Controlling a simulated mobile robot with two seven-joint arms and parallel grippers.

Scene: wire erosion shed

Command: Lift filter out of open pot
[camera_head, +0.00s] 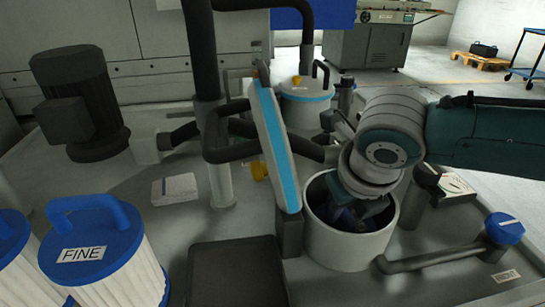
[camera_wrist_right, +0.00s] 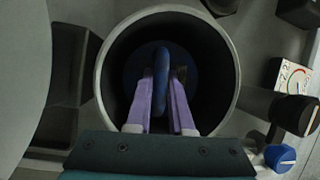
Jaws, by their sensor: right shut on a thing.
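The open pot (camera_head: 350,250) is a pale round cylinder right of the middle in the head view; its rim also shows in the right wrist view (camera_wrist_right: 101,75). Its lid (camera_head: 275,140), white with a blue edge, stands tipped up at the pot's left side. The filter sits deep inside the dark pot, and its blue handle (camera_wrist_right: 161,62) shows in the wrist view. My right gripper (camera_wrist_right: 161,88) reaches down into the pot, its purple fingers shut on the handle from both sides; it also shows in the head view (camera_head: 362,212). The filter's body is mostly hidden. My left gripper is out of view.
A filter marked FINE (camera_head: 100,255) stands at front left, with another (camera_head: 10,245) beside it. A closed pot (camera_head: 305,95) stands behind. Dark pipes (camera_head: 205,75) rise left of the lid. A blue-handled valve (camera_head: 504,228) and a gauge (camera_head: 458,185) are at the right.

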